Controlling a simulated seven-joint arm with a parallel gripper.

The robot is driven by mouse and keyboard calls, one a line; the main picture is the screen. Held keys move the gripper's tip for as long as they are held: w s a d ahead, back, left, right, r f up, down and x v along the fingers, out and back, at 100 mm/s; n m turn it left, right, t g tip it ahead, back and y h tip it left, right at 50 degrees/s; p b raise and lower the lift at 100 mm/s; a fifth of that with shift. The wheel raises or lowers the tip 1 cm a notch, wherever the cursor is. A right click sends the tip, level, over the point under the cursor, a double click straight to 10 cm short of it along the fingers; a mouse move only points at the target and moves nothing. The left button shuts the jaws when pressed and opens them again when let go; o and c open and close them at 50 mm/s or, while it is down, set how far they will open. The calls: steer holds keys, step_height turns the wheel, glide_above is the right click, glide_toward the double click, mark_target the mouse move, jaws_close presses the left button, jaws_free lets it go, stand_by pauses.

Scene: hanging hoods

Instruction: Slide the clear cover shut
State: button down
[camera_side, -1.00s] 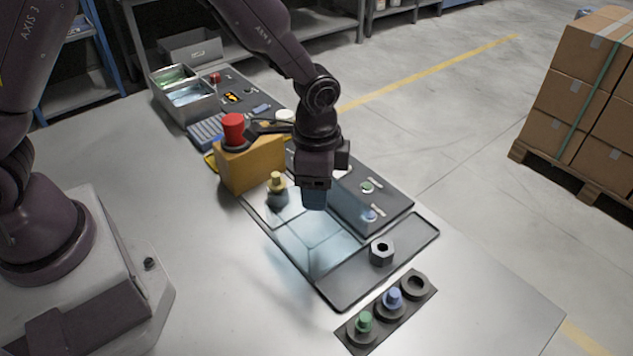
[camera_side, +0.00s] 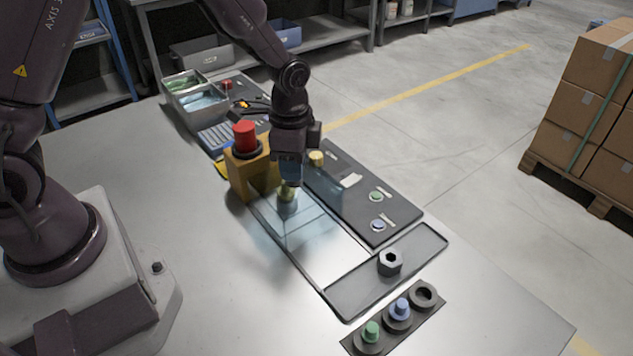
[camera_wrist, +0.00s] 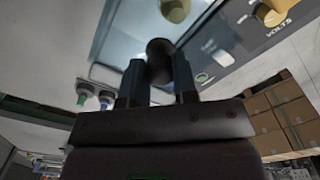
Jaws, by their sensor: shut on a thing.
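The clear cover (camera_side: 305,228) is a see-through panel over the recess beside the dark control panel in the side view. Its edges are faint, so its exact extent is hard to tell. Where the handle joins the cover is hidden.
A yellow box with a red button (camera_side: 245,137) stands close left of my gripper. A dark tray (camera_side: 352,294) holds a hex nut (camera_side: 390,262). A strip with green and blue pegs (camera_side: 398,310) lies in front. The dark control panel (camera_side: 350,210) is at right.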

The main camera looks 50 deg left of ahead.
steer(key=shift+a, duration=1.95)
steer(key=c, duration=0.9)
jaws_free()
steer(key=shift+d, duration=0.1)
steer(key=shift+r, duration=0.2)
step_height(320, 180, up, 13)
steer(key=shift+f, duration=0.15)
